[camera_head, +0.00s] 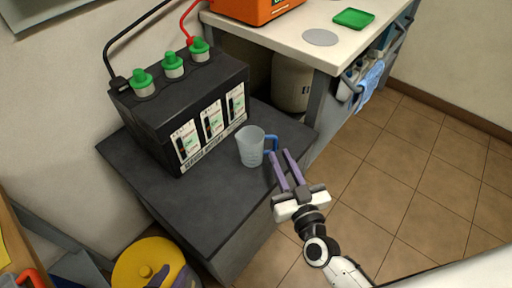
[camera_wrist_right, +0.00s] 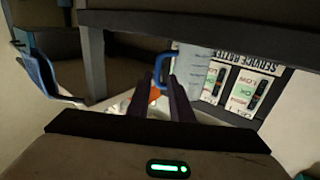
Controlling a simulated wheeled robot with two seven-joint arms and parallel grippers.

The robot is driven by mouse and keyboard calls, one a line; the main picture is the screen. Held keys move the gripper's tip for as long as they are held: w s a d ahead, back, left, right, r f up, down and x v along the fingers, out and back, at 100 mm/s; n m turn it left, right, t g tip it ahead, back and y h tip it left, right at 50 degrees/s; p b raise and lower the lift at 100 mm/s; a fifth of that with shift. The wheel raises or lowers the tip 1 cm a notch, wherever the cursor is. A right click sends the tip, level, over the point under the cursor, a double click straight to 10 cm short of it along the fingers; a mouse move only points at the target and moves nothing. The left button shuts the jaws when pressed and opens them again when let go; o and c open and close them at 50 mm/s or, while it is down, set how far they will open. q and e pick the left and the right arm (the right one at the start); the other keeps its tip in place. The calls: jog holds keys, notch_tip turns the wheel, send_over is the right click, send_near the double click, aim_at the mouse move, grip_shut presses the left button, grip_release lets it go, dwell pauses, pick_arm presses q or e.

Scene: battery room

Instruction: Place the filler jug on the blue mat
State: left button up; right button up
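The filler jug (camera_head: 251,147) is translucent with a blue handle. It stands upright on the dark cabinet top, in front of the black battery. My right gripper (camera_head: 280,153) is open, its two purple fingers apart and pointing at the handle. In the right wrist view the blue handle (camera_wrist_right: 163,70) shows at the fingertips (camera_wrist_right: 168,85); I cannot tell whether they touch it. My left gripper (camera_head: 170,274) shows only as purple fingers at the bottom edge, over a yellow lid; its opening is unclear. I cannot make out a blue mat.
The black battery (camera_head: 187,115) with green caps and cables fills the back of the cabinet top (camera_head: 205,205). A white counter (camera_head: 285,38) behind holds an orange box (camera_head: 254,8), a grey disc (camera_head: 320,37) and a green tray (camera_head: 353,18). A blue cloth (camera_head: 371,80) hangs at its side.

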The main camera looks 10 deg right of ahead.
aim_at(276, 143)
jog(key=shift+w+r, duration=0.2)
jog(key=shift+w, duration=1.4)
jog(key=shift+w+r, duration=0.15)
jog(key=shift+w, duration=1.4)
grip_shut()
